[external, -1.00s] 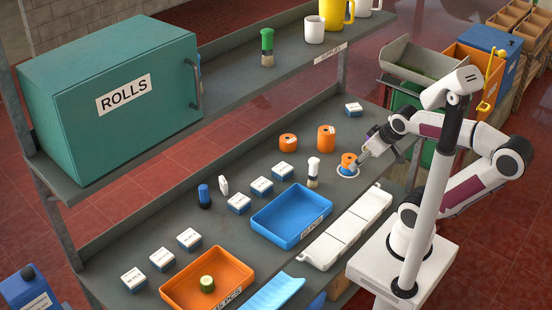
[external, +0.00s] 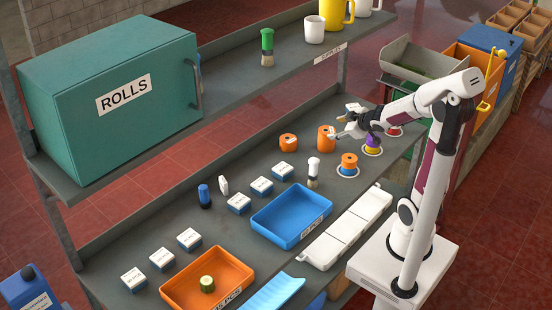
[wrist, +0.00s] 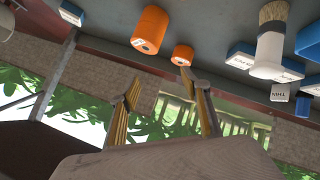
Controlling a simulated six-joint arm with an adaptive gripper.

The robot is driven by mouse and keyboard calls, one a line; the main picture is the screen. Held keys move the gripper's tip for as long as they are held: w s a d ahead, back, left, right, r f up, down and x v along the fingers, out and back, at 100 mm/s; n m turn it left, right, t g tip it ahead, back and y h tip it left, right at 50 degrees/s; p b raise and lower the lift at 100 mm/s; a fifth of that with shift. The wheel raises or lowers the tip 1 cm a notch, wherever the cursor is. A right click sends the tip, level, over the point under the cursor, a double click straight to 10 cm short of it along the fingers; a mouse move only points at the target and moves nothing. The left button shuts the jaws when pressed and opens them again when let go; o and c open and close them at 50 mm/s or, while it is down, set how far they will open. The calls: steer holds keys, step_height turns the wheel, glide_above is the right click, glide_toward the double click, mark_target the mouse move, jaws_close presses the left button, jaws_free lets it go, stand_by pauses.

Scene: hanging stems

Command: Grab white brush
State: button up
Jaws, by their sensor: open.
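The white brush (external: 313,173) stands on the bench, behind the right end of the blue tray. In the wrist view the white brush (wrist: 270,42) shows at the upper right, with a white handle and pale bristles. My gripper (external: 341,127) is beside the taller orange roll in the external view, above and to the right of the brush. In the wrist view my gripper (wrist: 160,84) has its fingers spread with nothing between them. It is apart from the brush.
Orange rolls (external: 326,138) and (external: 288,141) stand behind the brush. A stack with an orange top (external: 349,160) sits right of it. White-and-blue boxes (external: 284,171) are to its left. The blue tray (external: 258,229) lies in front. A green brush (external: 267,45) stands on the upper shelf.

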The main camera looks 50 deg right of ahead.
mark_target(314, 163)
steer(key=a+f+n+y, duration=0.1)
steer(key=a+f+y, duration=0.1)
steer(key=f+y, duration=0.1)
steer(key=a+f+n+t+y, duration=0.1)
steer(key=f+n+y, duration=0.1)
steer(key=f+y, duration=0.1)
steer(key=a+f+n+y, duration=0.2)
steer(key=f+y, duration=0.2)
steer(key=shift+w+a+f+t, duration=0.1)
steer(key=shift+w+a+t, duration=0.25)
steer(key=shift+t, duration=0.05)
steer(key=s+a+y, duration=0.1)
steer(key=s+y, duration=0.2)
steer(key=s+a+r+y, duration=0.1)
steer(key=s, duration=0.1)
steer(key=shift+a+r+t+y, duration=0.1)
steer(key=shift+a+t+y, duration=0.2)
steer(key=shift+a+y, duration=0.1)
steer(key=shift+s+a+r+y, duration=0.1)
steer(key=shift+s+r+y, duration=0.25)
steer(key=shift+s+y, duration=0.2)
steer(key=shift+x, duration=1.3)
steer(key=shift+w+a, duration=0.1)
steer(key=shift+x, duration=2.45)
